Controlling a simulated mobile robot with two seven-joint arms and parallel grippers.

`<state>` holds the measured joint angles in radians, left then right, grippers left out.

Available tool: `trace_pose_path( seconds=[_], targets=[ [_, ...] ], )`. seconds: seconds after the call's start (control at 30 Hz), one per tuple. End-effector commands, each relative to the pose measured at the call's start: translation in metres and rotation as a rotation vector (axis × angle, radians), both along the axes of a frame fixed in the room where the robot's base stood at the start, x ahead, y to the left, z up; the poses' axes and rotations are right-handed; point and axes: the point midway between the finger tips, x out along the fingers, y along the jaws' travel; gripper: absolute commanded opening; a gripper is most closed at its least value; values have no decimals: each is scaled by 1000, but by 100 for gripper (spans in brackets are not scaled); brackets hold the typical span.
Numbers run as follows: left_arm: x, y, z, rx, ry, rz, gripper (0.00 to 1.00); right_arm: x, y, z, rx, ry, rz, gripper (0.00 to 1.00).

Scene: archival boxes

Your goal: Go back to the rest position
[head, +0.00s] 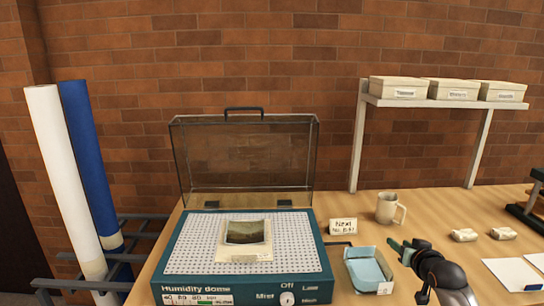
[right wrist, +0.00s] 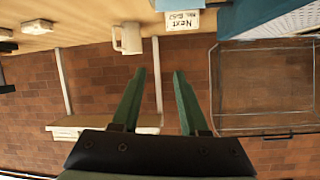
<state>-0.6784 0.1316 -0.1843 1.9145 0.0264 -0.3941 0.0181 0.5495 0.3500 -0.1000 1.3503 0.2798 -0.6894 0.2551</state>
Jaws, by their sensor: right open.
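My right gripper (head: 406,246) is over the front right part of the table, between the small tray and the white papers. In the right wrist view its two green fingers (right wrist: 158,100) are apart with nothing between them. That view is upside down and shows the mug, the wall and the shelf beyond the fingers. My left gripper is not in view. The humidity dome (head: 170,262) stands with its clear lid (head: 245,160) raised. A photograph on a pale sheet (head: 245,233) lies on its perforated bed.
A tray (head: 384,287) with blue sheets is left of my right gripper. A mug (head: 387,208) and a "Next" card (head: 343,227) stand behind it. White papers (head: 512,273) lie to the right. Boxes (head: 398,88) stand on a raised shelf (head: 440,104). Tall rolls (head: 60,170) lean at left.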

Motion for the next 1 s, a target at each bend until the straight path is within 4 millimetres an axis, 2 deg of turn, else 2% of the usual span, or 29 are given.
trace_pose_path(
  seconds=[0.1, 0.2, 0.23, 0.3, 0.47, 0.57, 0.67, 0.8, 0.9, 1.0],
  targets=[
    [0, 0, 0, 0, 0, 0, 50, 10, -12, 35, -263, -155, 20, 44],
    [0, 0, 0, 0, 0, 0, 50, 13, -15, 63, -475, -267, 36, 44],
    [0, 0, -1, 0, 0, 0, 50, 10, -11, 57, -506, -270, 47, 44],
    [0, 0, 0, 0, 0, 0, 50, -4, 2, 21, -479, -225, 76, 44],
    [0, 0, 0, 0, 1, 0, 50, -42, 31, -44, -445, -146, 136, 44],
    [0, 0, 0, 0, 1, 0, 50, -75, 52, -88, -416, -88, 178, 44],
    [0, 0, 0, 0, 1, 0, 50, -119, 75, -135, -377, -18, 221, 44],
    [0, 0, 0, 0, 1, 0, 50, -193, 108, -192, -311, 86, 275, 44],
    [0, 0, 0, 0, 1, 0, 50, -250, 129, -222, -260, 159, 305, 44],
    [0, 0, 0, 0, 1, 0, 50, -303, 146, -242, -209, 228, 324, 44]
  ],
)
